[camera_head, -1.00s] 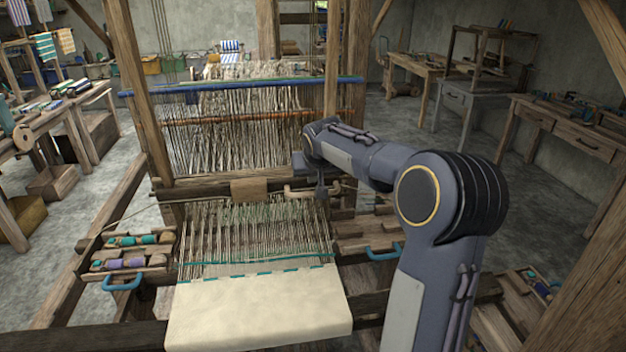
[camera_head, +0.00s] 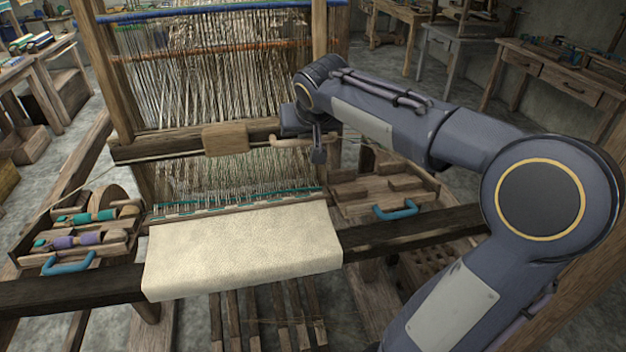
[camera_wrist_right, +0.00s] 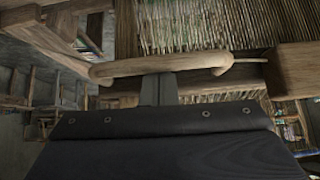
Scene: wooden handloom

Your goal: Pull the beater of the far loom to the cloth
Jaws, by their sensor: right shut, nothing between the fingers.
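The beater (camera_head: 165,147) is a wooden crossbeam across the loom's warp, with a pale wood block (camera_head: 225,138) at its middle. The cream cloth (camera_head: 245,250) lies in front over the breast beam, and a strip of bare warp (camera_head: 240,180) shows between. My right gripper (camera_head: 318,148) is at the beater's right part, by a pale curved wooden handle (camera_head: 290,141). In the right wrist view this handle (camera_wrist_right: 160,64) crosses just in front of the shut fingers (camera_wrist_right: 158,90), with nothing between them. Contact cannot be told. My left gripper is out of view.
Wooden trays with blue handles flank the cloth: the left one (camera_head: 70,262) holds coloured bobbins, the right one (camera_head: 395,208) is near my forearm. Loom posts (camera_head: 100,70) rise on both sides. Treadles (camera_head: 265,320) lie below. Workbenches (camera_head: 545,75) stand behind at right.

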